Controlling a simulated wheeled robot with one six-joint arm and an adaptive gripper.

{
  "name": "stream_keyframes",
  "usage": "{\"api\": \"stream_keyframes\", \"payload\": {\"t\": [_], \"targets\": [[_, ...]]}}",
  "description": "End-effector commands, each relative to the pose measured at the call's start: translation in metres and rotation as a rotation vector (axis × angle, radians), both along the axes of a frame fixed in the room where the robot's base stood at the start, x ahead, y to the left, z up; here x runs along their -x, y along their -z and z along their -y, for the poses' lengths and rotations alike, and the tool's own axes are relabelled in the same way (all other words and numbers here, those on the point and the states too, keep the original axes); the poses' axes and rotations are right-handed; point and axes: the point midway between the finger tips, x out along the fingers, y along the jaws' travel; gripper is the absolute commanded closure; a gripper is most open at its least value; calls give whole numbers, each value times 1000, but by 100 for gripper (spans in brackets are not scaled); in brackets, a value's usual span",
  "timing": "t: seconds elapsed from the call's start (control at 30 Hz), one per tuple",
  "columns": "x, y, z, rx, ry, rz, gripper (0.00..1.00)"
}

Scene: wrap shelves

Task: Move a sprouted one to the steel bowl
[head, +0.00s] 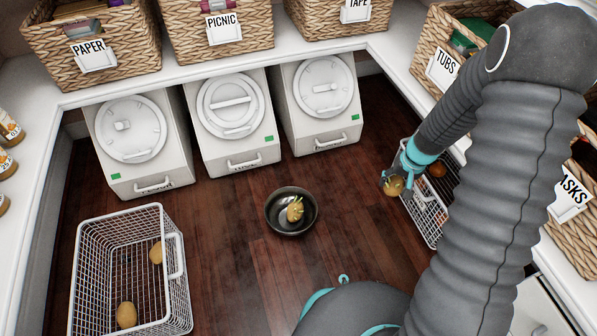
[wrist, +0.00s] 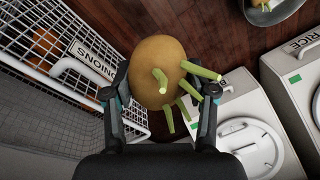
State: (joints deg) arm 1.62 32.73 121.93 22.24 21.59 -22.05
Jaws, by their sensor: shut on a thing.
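My gripper (head: 388,179) is shut on a sprouted potato (head: 394,187), held in the air by the wire basket at the right. In the wrist view the potato (wrist: 158,72) is brown with several pale green sprouts, between the two fingers (wrist: 160,95). The dark steel bowl (head: 271,222) stands on the floor in the middle of the head view, apart from my gripper. Another sprouted potato (head: 294,211) lies in it. Part of the bowl also shows at the top of the wrist view (wrist: 287,12).
A white wire basket (head: 178,255) at the left holds potatoes (head: 126,315) without clear sprouts. The right wire basket (wrist: 72,48), labelled ONIONS, holds orange-brown onions (wrist: 43,42). White bins (head: 236,122) line the back. Wooden floor between the baskets is clear around the bowl.

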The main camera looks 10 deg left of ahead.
Motion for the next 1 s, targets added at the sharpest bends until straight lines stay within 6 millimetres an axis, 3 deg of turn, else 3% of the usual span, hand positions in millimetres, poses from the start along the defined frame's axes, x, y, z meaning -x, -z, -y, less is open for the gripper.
{"api": "stream_keyframes", "payload": {"t": [0.17,0.3,0.5,0.6,0.8,1.0], "targets": [[-12,12,-61,11,26,-10,84],[-15,30,-123,17,66,-11,84],[-2,56,-212,14,116,-5,84],[9,68,-248,9,136,-2,84],[26,83,-288,0,164,1,84],[29,91,-297,-4,173,4,84]]}}
